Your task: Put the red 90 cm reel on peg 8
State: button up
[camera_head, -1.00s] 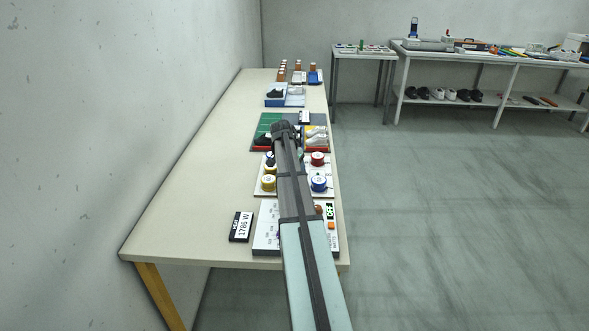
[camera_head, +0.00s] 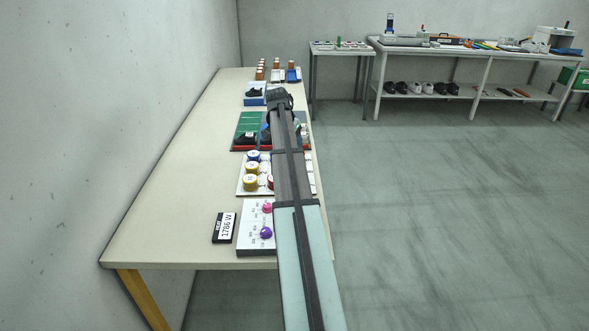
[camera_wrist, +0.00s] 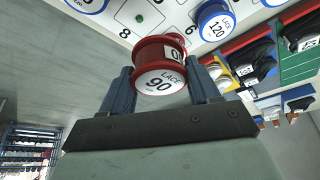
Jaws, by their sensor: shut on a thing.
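The red reel (camera_wrist: 162,78), labelled LACE 90, is between the two fingers of my gripper (camera_wrist: 162,92) in the wrist view. The gripper is shut on it. The white peg board (camera_wrist: 118,16) is behind the reel in that view. The number 8 is printed there beside a square with a small green peg (camera_wrist: 139,18), just beyond the reel's upper left. The reel appears apart from that peg. In the head view my arm hides the gripper and much of the board (camera_head: 243,193). A red patch (camera_head: 270,182) shows at the arm's left edge.
A blue 120 reel (camera_wrist: 216,22) stands to the right of the held reel in the wrist view. In the head view, yellow reels (camera_head: 251,183) and a blue-rimmed reel (camera_head: 253,156) stand at the board's left. A knob panel (camera_head: 255,238) and a 1786 W display (camera_head: 224,228) are nearer.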

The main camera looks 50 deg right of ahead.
jog(key=shift+s+d+r, duration=0.15)
jog(key=shift+s+d, duration=0.75)
jog(key=shift+s, duration=0.1)
jog(key=shift+s+d+f, duration=0.1)
jog(key=shift+f, duration=2.4)
jog(key=shift+s+d+f, duration=0.1)
jog(key=shift+f, duration=2.35)
jog(key=shift+f, duration=0.55)
jog(key=o, duration=1.1)
jog(key=shift+c, duration=0.2)
jog(key=shift+r, duration=0.1)
jog(key=shift+r, duration=0.3)
jog(key=v, duration=1.2)
jog(key=shift+r, duration=0.15)
